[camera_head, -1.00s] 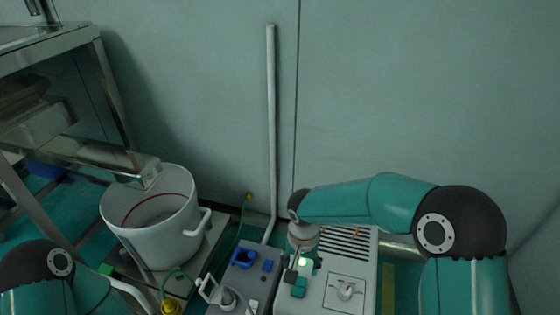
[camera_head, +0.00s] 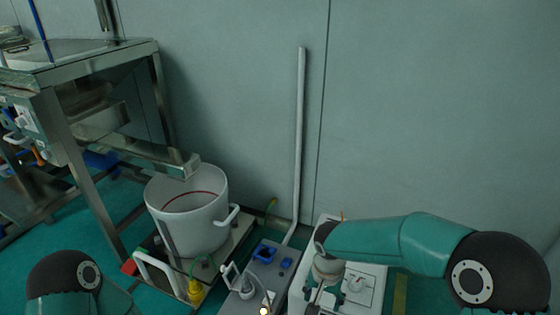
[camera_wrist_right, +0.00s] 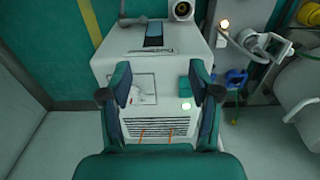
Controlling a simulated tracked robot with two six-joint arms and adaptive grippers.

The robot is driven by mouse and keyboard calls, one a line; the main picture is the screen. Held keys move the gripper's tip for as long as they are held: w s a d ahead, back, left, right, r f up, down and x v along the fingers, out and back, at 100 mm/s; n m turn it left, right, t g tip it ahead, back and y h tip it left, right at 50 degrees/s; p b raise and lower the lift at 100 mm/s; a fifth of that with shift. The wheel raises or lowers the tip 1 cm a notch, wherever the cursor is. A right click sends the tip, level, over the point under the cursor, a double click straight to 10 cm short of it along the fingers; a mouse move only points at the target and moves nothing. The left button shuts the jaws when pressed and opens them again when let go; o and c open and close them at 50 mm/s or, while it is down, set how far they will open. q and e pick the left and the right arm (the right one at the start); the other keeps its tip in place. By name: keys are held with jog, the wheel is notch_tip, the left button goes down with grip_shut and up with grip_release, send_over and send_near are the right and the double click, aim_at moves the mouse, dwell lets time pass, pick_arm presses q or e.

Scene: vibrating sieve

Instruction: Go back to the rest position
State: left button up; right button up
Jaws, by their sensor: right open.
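My right gripper (camera_head: 322,298) hangs over the white-grey control box (camera_head: 372,283) at the bottom right of the head view, partly cut off by the frame edge. In the right wrist view its two dark fingers (camera_wrist_right: 161,95) are spread wide with nothing between them. My left arm (camera_head: 75,283) shows only as a teal and black joint at the lower left. Its gripper is out of view.
A white pot (camera_head: 188,232) stands on a platform under the metal sieve frame's chute (camera_head: 165,157). A grey box (camera_head: 262,272) with a blue socket lies between pot and control box. A pale vertical pipe (camera_head: 299,140) runs up the wall. Open air lies above the boxes.

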jog(key=s+d+f+m+g, duration=0.25)
jog(key=s+d+f, duration=0.35)
jog(key=s+f, duration=0.4)
jog(key=s+a+f+n+y, duration=0.1)
jog(key=s+a+f+y, duration=0.1)
jog(key=s+f, duration=0.35)
jog(key=s+a+f+n+y, duration=0.1)
jog(key=s+a+f+y, duration=0.15)
jog(key=s, duration=0.55)
pick_arm(q)
notch_tip(320, 180, up, 37)
jog(key=p, duration=3.7)
jog(key=shift+s, duration=0.3)
pick_arm(e)
jog(key=w+r+n+t, duration=0.2)
jog(key=w+r+n, duration=0.1)
jog(key=r, duration=3.4)
jog(key=shift+w+d+t, duration=0.2)
jog(key=shift+d+t, duration=0.05)
jog(key=shift+t, duration=0.1)
